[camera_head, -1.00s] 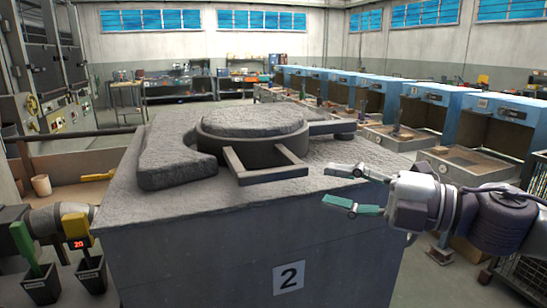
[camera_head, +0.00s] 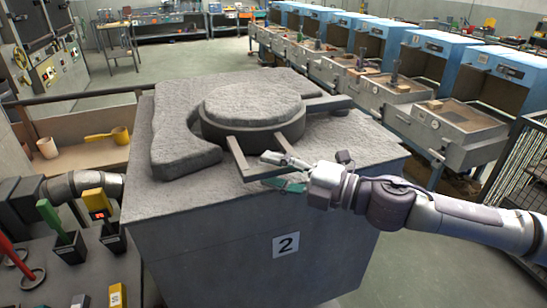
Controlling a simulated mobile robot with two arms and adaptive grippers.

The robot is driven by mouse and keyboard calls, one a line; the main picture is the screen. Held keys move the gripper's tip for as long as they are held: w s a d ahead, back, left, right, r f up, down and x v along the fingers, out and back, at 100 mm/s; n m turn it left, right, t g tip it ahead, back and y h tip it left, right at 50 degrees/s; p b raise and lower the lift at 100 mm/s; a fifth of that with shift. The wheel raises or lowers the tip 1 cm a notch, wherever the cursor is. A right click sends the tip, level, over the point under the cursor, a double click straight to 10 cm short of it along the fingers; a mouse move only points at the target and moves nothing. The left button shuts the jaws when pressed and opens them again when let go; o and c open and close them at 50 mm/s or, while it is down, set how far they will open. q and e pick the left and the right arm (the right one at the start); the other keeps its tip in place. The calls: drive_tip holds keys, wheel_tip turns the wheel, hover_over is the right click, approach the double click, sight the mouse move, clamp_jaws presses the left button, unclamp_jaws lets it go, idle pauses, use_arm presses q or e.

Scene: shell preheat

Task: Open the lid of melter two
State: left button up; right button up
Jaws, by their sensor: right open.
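Melter two (camera_head: 200,215) is a grey block marked with a "2" plate (camera_head: 286,245). Its round, rough-topped lid (camera_head: 252,103) lies flat and closed on top. A dark U-shaped handle (camera_head: 238,158) sticks out from the lid toward the front. My right gripper (camera_head: 268,170) reaches in from the right at the handle's front bar. Its jaws are open, one finger above and one below the bar; I cannot tell whether they touch it. The gripper hides part of the bar.
A curved grey slab (camera_head: 175,150) lies beside the lid on the melter top. At the left, green-handled (camera_head: 48,212) and yellow (camera_head: 95,202) tools stand in dark holders. Blue-hooded stations (camera_head: 435,60) line the right back. A mesh fence (camera_head: 525,175) stands at the right edge.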

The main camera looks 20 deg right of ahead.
drive_tip(key=shift+w+a, duration=0.15)
clamp_jaws()
drive_tip(key=shift+f, duration=0.1)
idle(0.3)
